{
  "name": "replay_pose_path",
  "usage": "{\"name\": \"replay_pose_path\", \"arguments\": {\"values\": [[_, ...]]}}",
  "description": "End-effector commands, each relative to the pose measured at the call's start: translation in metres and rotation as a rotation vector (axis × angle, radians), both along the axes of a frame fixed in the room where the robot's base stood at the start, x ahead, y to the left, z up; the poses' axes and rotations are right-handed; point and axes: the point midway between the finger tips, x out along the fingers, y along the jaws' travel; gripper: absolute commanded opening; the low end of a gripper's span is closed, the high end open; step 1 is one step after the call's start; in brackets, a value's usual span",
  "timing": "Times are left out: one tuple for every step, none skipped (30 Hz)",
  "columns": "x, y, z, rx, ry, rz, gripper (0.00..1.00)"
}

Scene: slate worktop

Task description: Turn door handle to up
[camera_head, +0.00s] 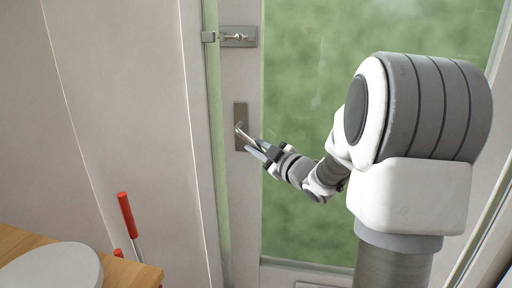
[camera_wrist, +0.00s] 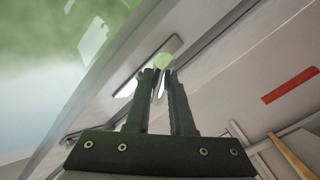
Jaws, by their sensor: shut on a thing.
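The door handle (camera_head: 241,131) is a silver lever on a grey backplate (camera_head: 240,109), mounted on the pale frame of a glazed door. The lever appears to slope down and to the right from the plate. My gripper (camera_head: 251,145) reaches in from the right, and its fingers are shut on the lever. In the wrist view my gripper's dark fingers (camera_wrist: 159,76) are close together in front of the backplate (camera_wrist: 150,58). Shiny parts of the handle (camera_wrist: 162,62) show at and between the fingertips, which hide the rest of the lever.
A metal slide latch (camera_head: 237,37) sits above the handle on the same door. A wooden table (camera_head: 28,240) with a round white top (camera_head: 55,272) stands at lower left, beside a red-handled tool (camera_head: 126,214). The glass pane (camera_head: 310,80) fills the area behind my arm.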

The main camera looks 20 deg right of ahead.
Motion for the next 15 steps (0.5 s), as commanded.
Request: {"name": "replay_pose_path", "arguments": {"values": [[0.0,-0.001,0.0,-0.001,0.001,-0.001,0.0],[0.0,-0.001,0.001,-0.003,0.003,-0.002,0.0],[0.0,-0.001,0.001,-0.007,0.005,-0.002,0.0],[-0.001,-0.001,0.002,-0.011,0.008,-0.001,0.0],[-0.001,-0.001,0.003,-0.017,0.012,-0.001,0.0],[-0.001,-0.002,0.004,-0.025,0.018,-0.001,0.0],[-0.001,-0.002,0.006,-0.034,0.022,-0.002,0.0],[-0.001,-0.003,0.007,-0.043,0.029,-0.001,0.0],[-0.002,-0.003,0.009,-0.059,0.04,-0.001,0.0],[-0.002,-0.004,0.01,-0.073,0.048,-0.001,0.0],[-0.003,-0.004,0.012,-0.087,0.058,-0.002,0.0],[-0.003,-0.005,0.014,-0.109,0.073,-0.002,0.0],[-0.004,-0.006,0.016,-0.126,0.084,-0.001,0.0],[-0.004,-0.006,0.018,-0.144,0.098,-0.002,0.0],[-0.004,-0.007,0.02,-0.169,0.115,0.0,0.0]]}}
